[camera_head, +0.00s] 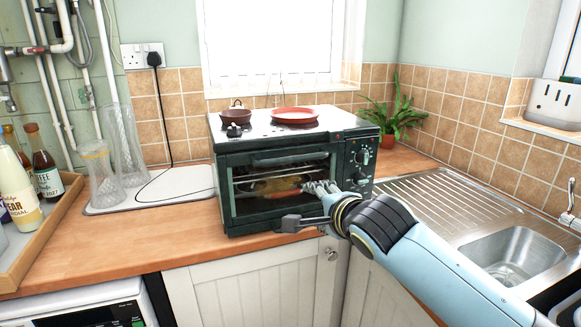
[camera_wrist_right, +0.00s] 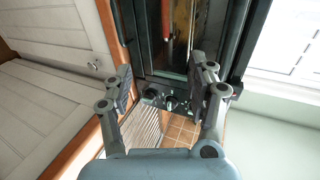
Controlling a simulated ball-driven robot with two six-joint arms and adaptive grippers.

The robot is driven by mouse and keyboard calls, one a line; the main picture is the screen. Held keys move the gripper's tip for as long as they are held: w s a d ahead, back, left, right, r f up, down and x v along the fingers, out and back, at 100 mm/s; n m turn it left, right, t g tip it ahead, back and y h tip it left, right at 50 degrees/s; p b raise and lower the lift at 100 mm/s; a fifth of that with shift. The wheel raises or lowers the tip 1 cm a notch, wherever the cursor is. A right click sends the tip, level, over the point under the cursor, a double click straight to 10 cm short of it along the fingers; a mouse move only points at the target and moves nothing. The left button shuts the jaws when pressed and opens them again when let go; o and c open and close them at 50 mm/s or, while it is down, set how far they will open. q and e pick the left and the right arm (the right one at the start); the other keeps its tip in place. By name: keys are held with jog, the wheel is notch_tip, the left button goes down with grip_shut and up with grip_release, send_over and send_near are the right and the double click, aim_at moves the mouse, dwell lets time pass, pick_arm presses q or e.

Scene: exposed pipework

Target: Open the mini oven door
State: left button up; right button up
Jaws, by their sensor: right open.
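The dark green mini oven (camera_head: 222,190) stands on the wooden worktop. Its glass door (camera_head: 262,205) looks shut, and food shows behind the glass. The door handle (camera_head: 290,159) is a horizontal bar along the door's top edge. My right gripper (camera_head: 308,205) is open and empty in front of the door's lower right part, below the handle. In the right wrist view its two fingers (camera_wrist_right: 165,88) are spread, with the oven's front (camera_wrist_right: 155,50) and control knobs (camera_wrist_right: 171,103) beyond them. I cannot tell whether a finger touches the door. My left gripper is out of view.
A brown bowl (camera_head: 236,115) and a red plate (camera_head: 294,115) sit on the oven. Glass vases (camera_head: 122,145) stand to its left, a bottle tray (camera_head: 50,235) further left. A potted plant (camera_head: 392,120) is behind right, the sink (camera_head: 512,255) at right. The worktop front-left is clear.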

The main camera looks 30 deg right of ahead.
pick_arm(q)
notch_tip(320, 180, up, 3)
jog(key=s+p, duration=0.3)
pick_arm(e)
jog(key=t, duration=0.1)
send_near(295, 160)
jog(key=b+x, duration=0.4)
jog(key=x, duration=0.3)
jog(key=shift+w+f, duration=0.15)
jog(key=shift+w, duration=0.2)
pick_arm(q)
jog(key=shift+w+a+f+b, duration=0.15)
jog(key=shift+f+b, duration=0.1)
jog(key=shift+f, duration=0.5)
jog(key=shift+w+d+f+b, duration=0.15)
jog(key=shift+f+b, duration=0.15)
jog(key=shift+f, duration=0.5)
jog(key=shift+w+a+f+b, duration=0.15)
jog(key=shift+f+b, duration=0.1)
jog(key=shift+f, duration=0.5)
pick_arm(e)
jog(key=shift+x, duration=1.35)
jog(key=shift+c, duration=0.3)
